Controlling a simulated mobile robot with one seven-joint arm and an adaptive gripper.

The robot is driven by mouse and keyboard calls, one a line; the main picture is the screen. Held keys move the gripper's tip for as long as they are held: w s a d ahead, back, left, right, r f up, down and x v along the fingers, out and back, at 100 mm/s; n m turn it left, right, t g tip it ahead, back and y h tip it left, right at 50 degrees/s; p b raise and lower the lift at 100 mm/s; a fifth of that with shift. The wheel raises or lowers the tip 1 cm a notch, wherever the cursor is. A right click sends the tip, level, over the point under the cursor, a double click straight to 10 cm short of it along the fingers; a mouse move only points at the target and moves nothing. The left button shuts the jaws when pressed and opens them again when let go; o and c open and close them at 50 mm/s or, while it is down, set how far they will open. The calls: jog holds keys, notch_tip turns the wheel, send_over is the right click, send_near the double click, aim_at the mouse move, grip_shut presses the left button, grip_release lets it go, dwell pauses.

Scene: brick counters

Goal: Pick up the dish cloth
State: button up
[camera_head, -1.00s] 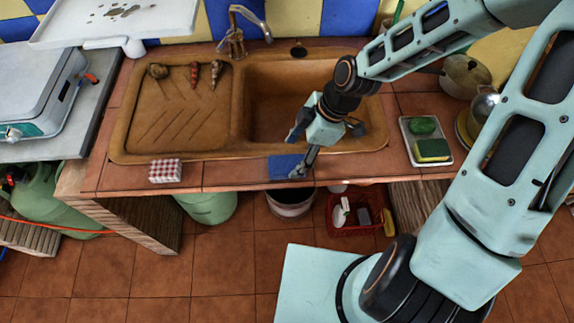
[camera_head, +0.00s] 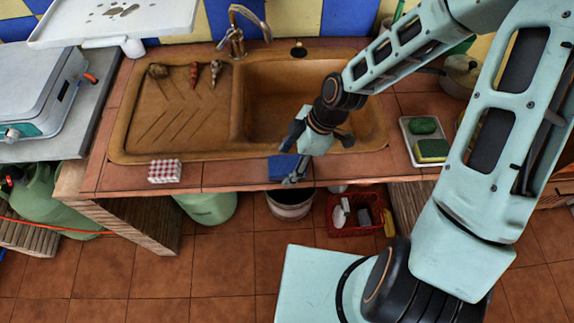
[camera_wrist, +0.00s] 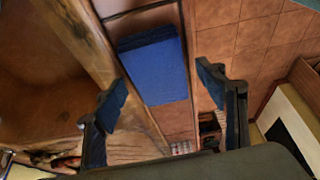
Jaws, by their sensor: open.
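A blue folded cloth (camera_head: 281,167) lies on the front edge of the tiled counter, just in front of the sink. It shows as a flat blue rectangle in the wrist view (camera_wrist: 153,66). My gripper (camera_head: 298,163) is right at the cloth and partly covers it in the head view. In the wrist view my gripper (camera_wrist: 160,88) is open, with one finger on either side of the cloth's near end and a gap between. Whether the fingers touch the cloth cannot be told. A red-and-white checked block (camera_head: 165,171) lies further left on the same counter edge.
The brown sink (camera_head: 240,110) with a raised rim and tap (camera_head: 235,38) lies behind the cloth. A tray (camera_head: 407,140) with green sponges stands to the right. Below the counter are a bucket (camera_head: 290,205) and a red basket (camera_head: 343,229).

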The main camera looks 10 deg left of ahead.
jog(key=shift+f, duration=0.1)
dwell(0.3)
jog(key=c, duration=1.1)
jog(key=shift+c, duration=0.2)
